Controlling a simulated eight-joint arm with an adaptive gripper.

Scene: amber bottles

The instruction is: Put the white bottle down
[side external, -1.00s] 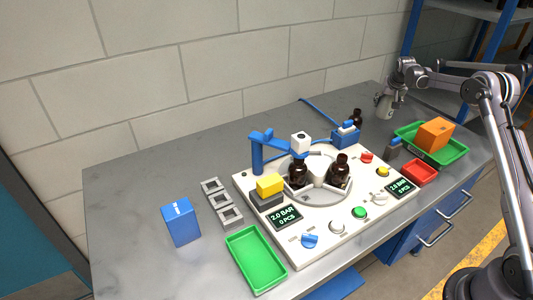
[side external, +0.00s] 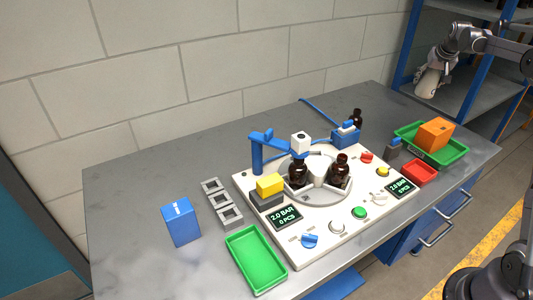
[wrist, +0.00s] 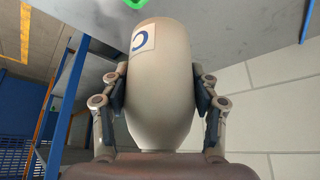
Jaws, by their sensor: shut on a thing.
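The white bottle (wrist: 160,85) fills the middle of the wrist view, with a label bearing a blue mark on its side. My gripper (wrist: 160,105) is shut on it, one finger on each side. In the side external view the bottle (side external: 428,82) is a pale shape tilted under my gripper (side external: 436,68), at the upper right. It is held in the air, in front of the blue shelf rack and beyond the table's right back corner. Its lower end looks clear of any surface.
The grey table (side external: 130,200) carries a white machine panel with dark amber bottles (side external: 339,171), a green tray (side external: 256,260) and a blue box (side external: 180,222). An orange block (side external: 434,133) sits in another green tray at right. A blue rack (side external: 470,60) stands behind.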

